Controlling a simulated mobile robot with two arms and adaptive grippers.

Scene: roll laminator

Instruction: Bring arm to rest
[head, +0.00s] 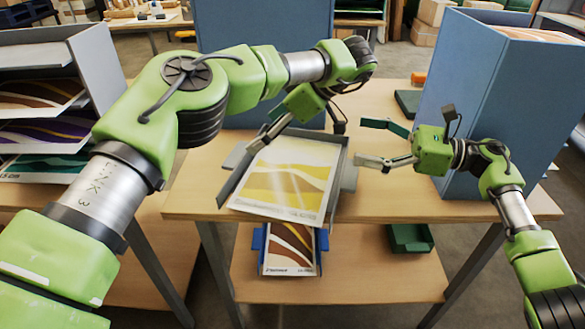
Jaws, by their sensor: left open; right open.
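My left arm reaches in from the left across the table. Its gripper (302,132) hangs open over the back edge of a grey tray (342,165) holding a yellow-and-white printed sheet (287,182). No object shows between its fingers. I cannot tell whether its fingertips touch the tray or sheet. My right gripper (375,143) comes in from the right and is open and empty. Its fingers point left over the wooden table (415,205), just right of the tray. Nothing is held in either gripper.
A blue box-like panel (500,85) stands close behind my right gripper; another blue panel (265,25) stands at the back. A shelf of printed sheets (45,105) is at left. Below the table are another printed sheet (290,250) and a green bin (410,238). The table's front right is clear.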

